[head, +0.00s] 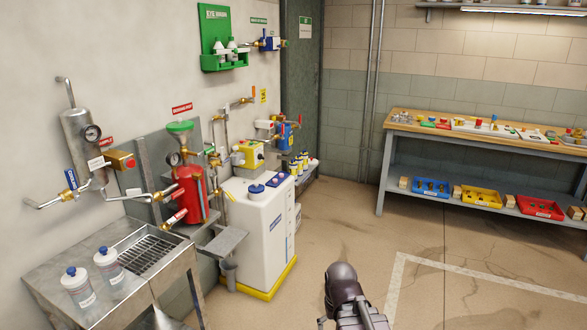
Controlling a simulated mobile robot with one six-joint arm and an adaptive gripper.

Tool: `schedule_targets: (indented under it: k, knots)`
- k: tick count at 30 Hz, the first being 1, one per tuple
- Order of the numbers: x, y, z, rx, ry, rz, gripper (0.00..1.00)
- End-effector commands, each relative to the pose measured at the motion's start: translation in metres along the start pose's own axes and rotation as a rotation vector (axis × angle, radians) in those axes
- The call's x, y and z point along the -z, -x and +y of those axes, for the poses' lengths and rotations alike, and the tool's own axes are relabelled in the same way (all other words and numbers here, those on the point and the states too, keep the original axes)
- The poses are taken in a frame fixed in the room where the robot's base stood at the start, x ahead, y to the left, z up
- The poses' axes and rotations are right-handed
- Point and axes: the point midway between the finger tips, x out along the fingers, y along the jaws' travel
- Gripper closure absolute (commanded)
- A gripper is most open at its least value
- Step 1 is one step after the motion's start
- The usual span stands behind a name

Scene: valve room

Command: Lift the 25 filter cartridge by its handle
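I cannot make out a cartridge marked 25; labels are too small to read. Several small white and yellow containers with dark tops (302,161) stand on a low shelf by the wall, right of the white cabinet. I cannot tell whether any is the filter cartridge, and no handle is clear on them. A dark link of my arm shows at the bottom middle, over the floor, well apart from those containers. My gripper's fingertips are not in view.
A white cabinet (258,235) on a yellow base stands left of my arm. A steel sink (60,275) with two bottles is at the lower left. A wooden workbench (470,130) with colored bins below stands at the right. The floor between is clear.

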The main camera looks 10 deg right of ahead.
Motion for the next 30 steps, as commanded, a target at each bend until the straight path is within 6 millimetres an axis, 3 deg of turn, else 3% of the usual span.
schedule_targets:
  k: [1, 15, 21, 30]
  knots:
    - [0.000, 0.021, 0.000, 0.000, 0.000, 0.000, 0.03]
    - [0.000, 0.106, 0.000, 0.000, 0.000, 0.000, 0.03]
    - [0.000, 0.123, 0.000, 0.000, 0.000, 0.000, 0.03]
    - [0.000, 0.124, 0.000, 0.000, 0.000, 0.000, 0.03]
